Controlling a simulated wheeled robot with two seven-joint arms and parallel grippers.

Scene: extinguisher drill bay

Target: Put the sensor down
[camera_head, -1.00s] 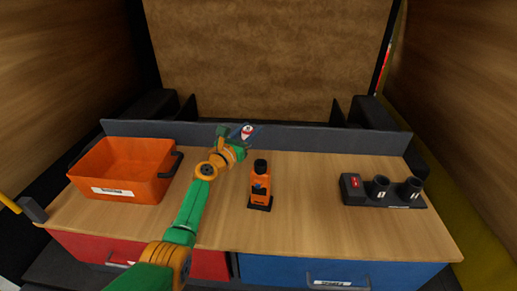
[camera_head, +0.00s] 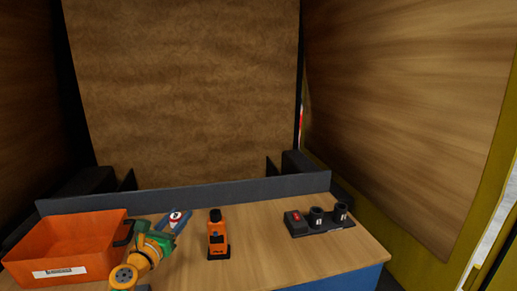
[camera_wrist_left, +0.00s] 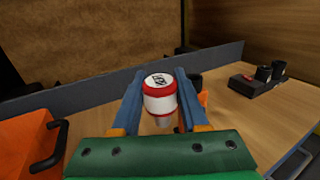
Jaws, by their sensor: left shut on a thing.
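The sensor is a small white cylinder with red bands and a dark label on its top. It shows in the left wrist view (camera_wrist_left: 160,97) and small in the head view (camera_head: 175,215). My left gripper (camera_head: 173,221) is shut on it, with a blue finger on each side in the left wrist view (camera_wrist_left: 160,92). The sensor looks upright there, over the wooden bench top (camera_head: 270,235). I cannot tell whether its bottom touches the bench. My right gripper is in neither view.
An orange bin (camera_head: 92,262) with black handles stands left of my left gripper. An orange device with a black top (camera_head: 217,238) stands to its right. A black holder (camera_head: 322,228) with two cups sits farther right. A grey ledge (camera_head: 250,189) runs along the back.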

